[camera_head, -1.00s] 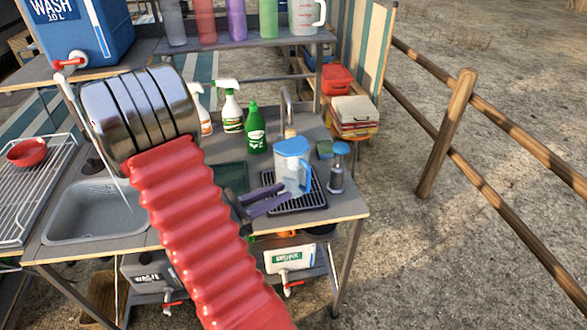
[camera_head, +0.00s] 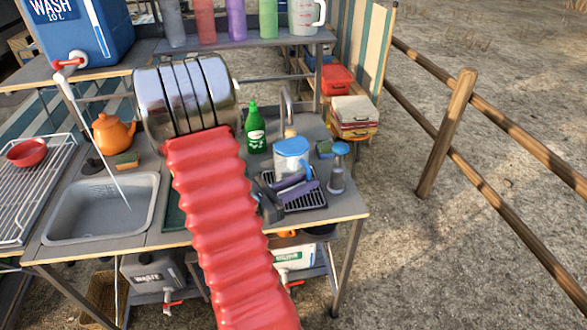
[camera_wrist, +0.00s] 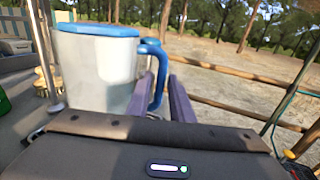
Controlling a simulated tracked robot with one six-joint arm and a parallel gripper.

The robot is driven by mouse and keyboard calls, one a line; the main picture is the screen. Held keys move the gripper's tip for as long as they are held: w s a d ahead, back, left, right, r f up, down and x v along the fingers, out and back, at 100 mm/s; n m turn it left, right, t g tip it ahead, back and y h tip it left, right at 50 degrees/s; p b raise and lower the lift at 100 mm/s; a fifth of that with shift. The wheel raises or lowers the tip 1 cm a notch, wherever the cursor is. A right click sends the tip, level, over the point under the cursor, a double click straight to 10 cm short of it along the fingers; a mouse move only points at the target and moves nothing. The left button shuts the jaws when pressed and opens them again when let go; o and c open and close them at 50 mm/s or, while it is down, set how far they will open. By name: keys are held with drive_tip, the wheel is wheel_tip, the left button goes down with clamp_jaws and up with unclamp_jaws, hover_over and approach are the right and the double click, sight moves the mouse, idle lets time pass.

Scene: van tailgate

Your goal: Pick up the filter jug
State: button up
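The filter jug (camera_head: 291,160), clear-whitish with a blue lid and blue handle, stands upright at the sink unit's right end, by the black drip tray (camera_head: 318,200). In the wrist view, the jug (camera_wrist: 97,68) fills the left side, its handle (camera_wrist: 158,72) to the right. My gripper (camera_head: 297,184) has purple fingers and is in front of the jug in the head view. In the wrist view my gripper (camera_wrist: 161,98) is open, one finger on each side of the lower handle, with a gap visible. Whether either finger touches the handle is unclear.
A blue-topped container (camera_head: 338,168) stands close right of the jug. A green bottle (camera_head: 255,128) and the tap (camera_head: 287,108) are to the left and behind. A sink (camera_head: 102,208) and orange kettle (camera_head: 114,132) lie further left.

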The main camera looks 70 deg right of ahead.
drive_tip(key=shift+d, duration=0.1)
drive_tip(key=x, duration=0.5)
drive_tip(key=shift+s+f, duration=0.1)
idle(0.4)
drive_tip(key=shift+c, duration=0.4)
clamp_jaws()
idle(1.2)
